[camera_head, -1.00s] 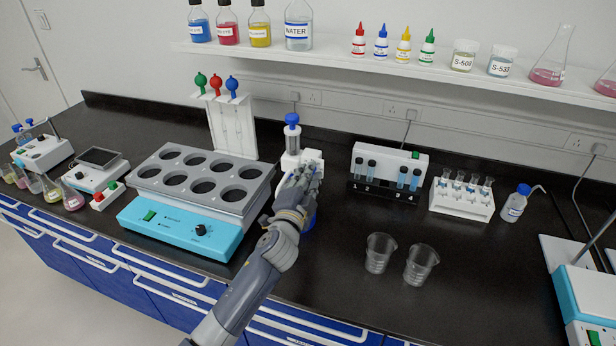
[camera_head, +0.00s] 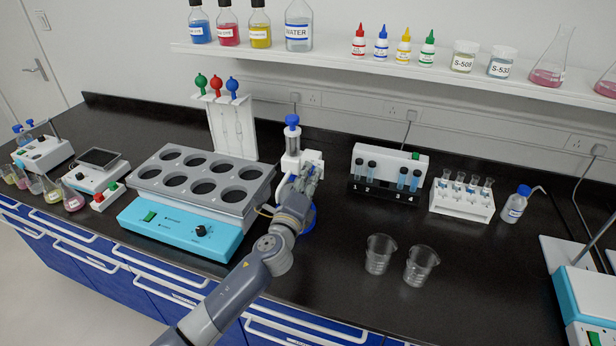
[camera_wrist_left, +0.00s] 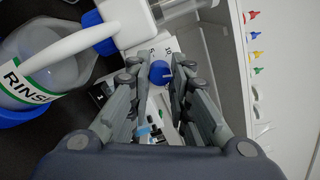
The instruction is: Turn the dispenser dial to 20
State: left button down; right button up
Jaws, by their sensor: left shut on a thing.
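The dispenser (camera_head: 291,158) stands upright in the middle of the bench, with a blue plunger cap and a clear barrel above a white body. In the left wrist view its bottle (camera_wrist_left: 40,68) carries a green-edged label reading "RINS". A round blue dial (camera_wrist_left: 160,72) with a light pointer mark shows between my fingertips there. My left gripper (camera_head: 304,181) is at the front right of the dispenser body and is shut on the dial. It also shows in the left wrist view (camera_wrist_left: 160,75). The number at the pointer is too small to read. My right gripper is not in view.
A grey rack with round holes on a blue base (camera_head: 180,229) stands close on the left. Two empty beakers (camera_head: 379,254) (camera_head: 420,266) stand to the right front. A tube holder (camera_head: 388,170) is behind them. A shelf (camera_head: 400,67) of bottles runs along the wall above.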

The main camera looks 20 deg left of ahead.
pick_arm(q)
jog(key=shift+m+h+p, duration=0.3)
jog(key=shift+m+p, duration=0.3)
jog(key=shift+m, duration=2.5)
jog(key=c, duration=1.4)
grip_release()
jog(key=shift+c, duration=0.2)
jog(key=shift+s+f, duration=0.15)
jog(key=shift+s, duration=0.35)
jog(key=s, duration=1.1)
jog(key=shift+a+f, duration=0.3)
